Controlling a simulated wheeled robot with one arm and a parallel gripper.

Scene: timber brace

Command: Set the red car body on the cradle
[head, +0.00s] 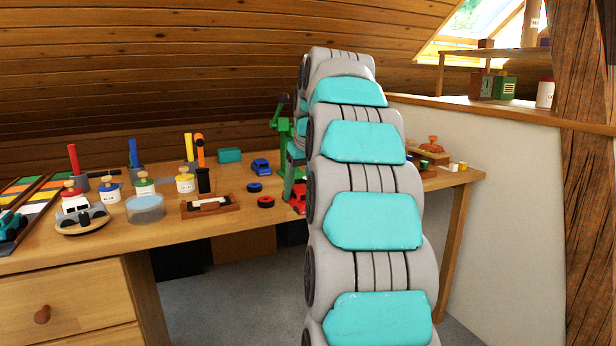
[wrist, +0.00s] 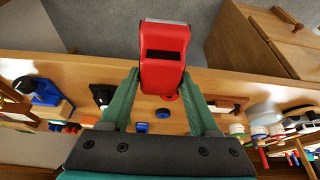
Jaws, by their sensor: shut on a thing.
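The red car body (wrist: 165,60) is held between the two green fingers of my gripper (wrist: 160,78) in the wrist view. It has a dark slot in its upper face and hangs past the table's front edge. In the head view a small part of the red car body (head: 298,197) shows beside my arm, which hides much of my gripper (head: 291,180). A low wooden holder (head: 228,208) with a pale bar, which looks like the cradle, sits left of the gripper near the front edge. It also shows in the wrist view (wrist: 232,101).
The wooden workbench (head: 160,238) holds a blue car (head: 261,166), a blue wheel (head: 254,187) and a red wheel (head: 266,202) close by. A clear round dish (head: 145,209), several jars and upright tools stand to the left. My arm hides the bench's right middle.

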